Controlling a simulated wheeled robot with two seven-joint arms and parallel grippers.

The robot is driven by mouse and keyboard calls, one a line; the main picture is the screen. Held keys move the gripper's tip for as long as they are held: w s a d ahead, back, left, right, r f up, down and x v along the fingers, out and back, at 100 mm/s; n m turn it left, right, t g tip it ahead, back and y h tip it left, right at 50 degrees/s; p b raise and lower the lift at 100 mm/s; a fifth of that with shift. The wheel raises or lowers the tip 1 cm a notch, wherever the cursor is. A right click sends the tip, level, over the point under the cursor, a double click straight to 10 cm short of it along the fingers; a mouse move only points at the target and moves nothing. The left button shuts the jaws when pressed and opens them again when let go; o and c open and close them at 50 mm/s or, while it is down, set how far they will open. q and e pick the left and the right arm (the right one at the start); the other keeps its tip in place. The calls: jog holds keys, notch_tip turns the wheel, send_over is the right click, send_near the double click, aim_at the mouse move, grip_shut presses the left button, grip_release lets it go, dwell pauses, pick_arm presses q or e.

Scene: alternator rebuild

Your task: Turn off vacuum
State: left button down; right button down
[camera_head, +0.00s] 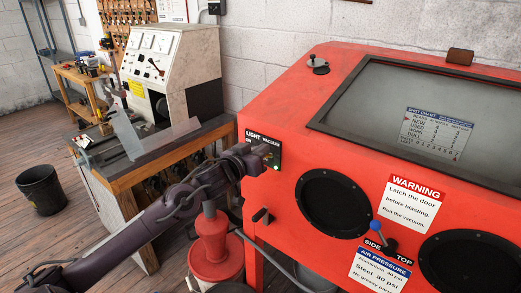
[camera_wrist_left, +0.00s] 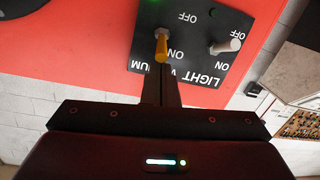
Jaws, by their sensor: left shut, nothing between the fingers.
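The black switch panel (camera_head: 253,137) is on the left end of the red blast cabinet's front. It appears upside down in the left wrist view (camera_wrist_left: 141,66). The vacuum switch (camera_wrist_left: 161,46) has a yellow lever, between its ON and OFF marks. The light switch (camera_wrist_left: 227,46) has a pale lever to its right. My left gripper (camera_head: 262,158) is in front of the panel, shut and empty. In the left wrist view its fingertips (camera_wrist_left: 160,78) are right at the yellow lever's end. I cannot tell if they touch it. My right gripper is out of view.
The red cabinet (camera_head: 300,130) has a window, two round arm ports and a blue-knobbed lever (camera_head: 381,235). A red canister (camera_head: 213,250) stands below my left arm. A workbench (camera_head: 150,170) with a test console (camera_head: 172,70) stands left. A black bucket (camera_head: 42,190) is on the floor.

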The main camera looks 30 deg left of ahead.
pick_arm(q)
jog(key=shift+d+f, duration=0.1)
jog(key=shift+f, duration=0.15)
